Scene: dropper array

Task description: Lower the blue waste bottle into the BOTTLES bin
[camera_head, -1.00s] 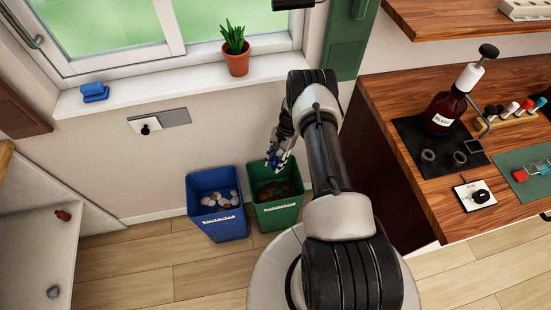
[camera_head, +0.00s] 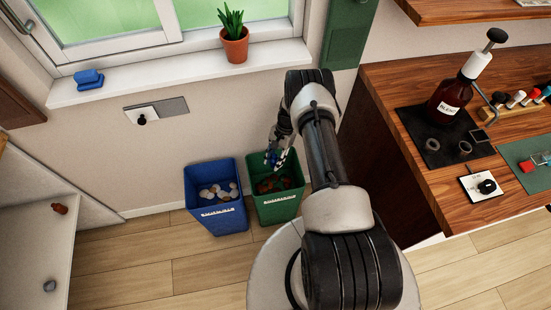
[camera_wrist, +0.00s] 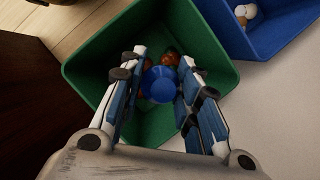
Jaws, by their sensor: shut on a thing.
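My gripper (camera_wrist: 161,64) is shut on the blue bottle (camera_wrist: 161,86), whose round blue end shows between the two fingers in the wrist view. In the head view my gripper (camera_head: 275,157) is small and partly behind my arm, with a bit of blue at its tips. The green bin (camera_head: 282,212) is below it; it also fills the middle of the wrist view (camera_wrist: 97,63). Brown bottles (camera_head: 268,184) lie inside it. The bottle is within the bin's opening as seen from the wrist; its exact height over the rim is unclear. The bin's label is too small to read.
A blue bin (camera_head: 220,226) with pale round items stands close on the left of the green bin. A wooden bench (camera_head: 425,190) with a brown bottle (camera_head: 452,97) is on the right. The wall and window sill (camera_head: 180,81) are behind the bins.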

